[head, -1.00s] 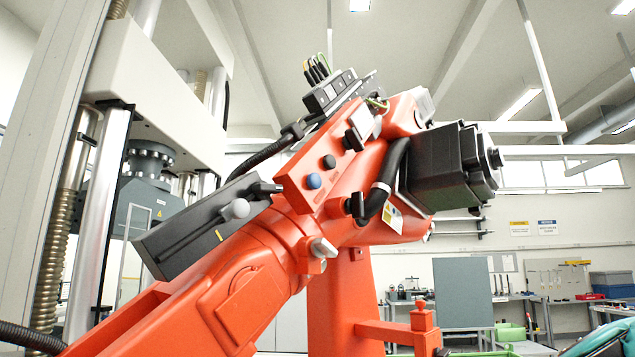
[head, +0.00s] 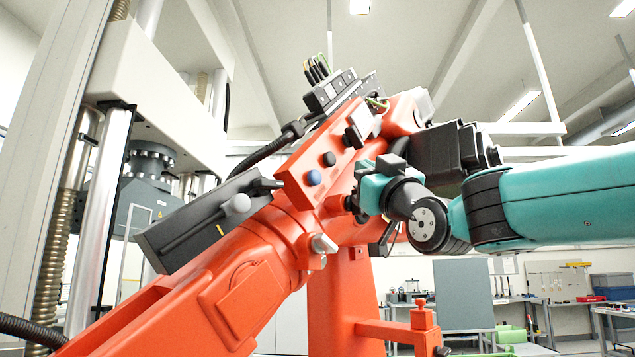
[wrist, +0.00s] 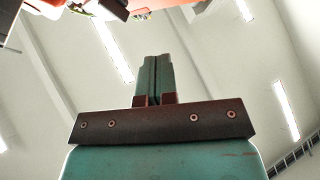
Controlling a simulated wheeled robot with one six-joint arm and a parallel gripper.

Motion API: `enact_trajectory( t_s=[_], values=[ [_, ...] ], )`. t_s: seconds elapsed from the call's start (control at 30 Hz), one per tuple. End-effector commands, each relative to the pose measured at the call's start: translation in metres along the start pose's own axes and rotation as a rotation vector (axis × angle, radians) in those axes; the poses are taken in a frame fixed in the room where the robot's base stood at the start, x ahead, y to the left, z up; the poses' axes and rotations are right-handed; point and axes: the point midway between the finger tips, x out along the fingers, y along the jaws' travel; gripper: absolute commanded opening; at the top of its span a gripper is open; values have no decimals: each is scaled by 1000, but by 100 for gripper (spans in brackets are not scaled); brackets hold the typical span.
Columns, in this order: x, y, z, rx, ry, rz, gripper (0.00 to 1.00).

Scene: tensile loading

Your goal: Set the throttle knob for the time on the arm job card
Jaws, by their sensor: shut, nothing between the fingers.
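A large orange arm (head: 235,280) fills the head view. A plate on it carries a blue knob (head: 314,178) and a black knob (head: 329,160). A grey round knob (head: 237,205) sits on a dark grey bar-shaped unit (head: 195,222) to the left. A pale grey knob (head: 323,244) sticks out lower down. I cannot tell which is the throttle knob, and no job card can be read. My gripper (head: 368,190) is in front of the orange arm, right of the blue knob, and hides part of the arm. In the wrist view my gripper (wrist: 156,62) is shut and empty.
A black motor housing (head: 440,155) is close above my wrist. A grey press frame (head: 150,75) with columns stands at the left. A grey panel (head: 464,292) and workbenches are at the back right. The wrist view shows mostly ceiling and lamps behind my fingers.

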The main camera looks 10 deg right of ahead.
Motion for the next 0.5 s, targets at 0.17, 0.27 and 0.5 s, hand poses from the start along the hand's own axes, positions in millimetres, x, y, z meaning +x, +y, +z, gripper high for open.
enact_trajectory(
  t_s=[0.17, 0.27, 0.5],
  values=[
    [5, 12, -17, -32, 80, 42, 0],
    [6, 12, -18, -33, 83, 43, 0],
    [6, 11, -17, -31, 80, 42, 0]
  ],
)
